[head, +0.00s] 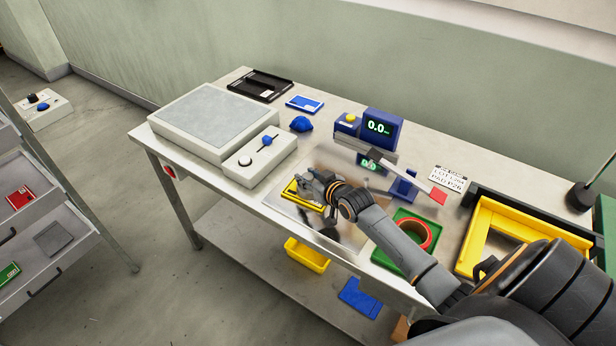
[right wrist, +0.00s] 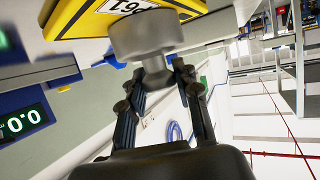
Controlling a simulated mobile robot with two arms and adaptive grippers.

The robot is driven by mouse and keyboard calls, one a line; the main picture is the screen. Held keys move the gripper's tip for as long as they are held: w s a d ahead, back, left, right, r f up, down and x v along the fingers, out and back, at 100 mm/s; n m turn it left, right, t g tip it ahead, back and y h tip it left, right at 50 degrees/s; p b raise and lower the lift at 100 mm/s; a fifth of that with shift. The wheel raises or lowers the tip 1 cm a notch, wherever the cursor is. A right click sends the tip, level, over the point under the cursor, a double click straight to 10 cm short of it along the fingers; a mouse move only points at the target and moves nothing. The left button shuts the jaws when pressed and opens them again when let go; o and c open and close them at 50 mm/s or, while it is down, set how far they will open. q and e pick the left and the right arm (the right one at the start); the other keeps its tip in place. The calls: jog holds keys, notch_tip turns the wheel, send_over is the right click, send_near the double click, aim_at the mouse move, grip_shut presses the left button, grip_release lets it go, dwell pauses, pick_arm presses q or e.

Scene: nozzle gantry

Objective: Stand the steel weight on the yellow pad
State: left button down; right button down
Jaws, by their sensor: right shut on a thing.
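The steel weight (right wrist: 145,36), a grey cylinder with a narrower neck, is in the right wrist view. My right gripper (right wrist: 158,71) is shut on its neck. The yellow pad (right wrist: 73,18), with a black border and a white label, lies right against or just beyond the weight's wide end; I cannot tell whether they touch. In the head view the yellow pad (head: 290,191) lies on a shiny plate, and my right gripper (head: 314,184) is over its right part. There the gripper mostly hides the weight. My left gripper is not in view.
A blue display unit (head: 382,129) and a slanted grey bar with a red tip (head: 438,196) stand behind the arm. A green tray with a red ring (head: 413,237) and a yellow frame (head: 487,217) are to the right. A white console (head: 250,160) is left.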

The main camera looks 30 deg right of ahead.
jog(key=shift+r, duration=0.15)
jog(key=c, duration=1.3)
grip_release()
jog(key=shift+f, duration=0.25)
jog(key=shift+c, duration=0.2)
jog(key=o, duration=0.4)
jog(key=shift+c, duration=0.2)
jog(key=shift+s, duration=0.1)
jog(key=shift+r, duration=0.15)
jog(key=b+v, duration=0.1)
jog(key=v, duration=1.1)
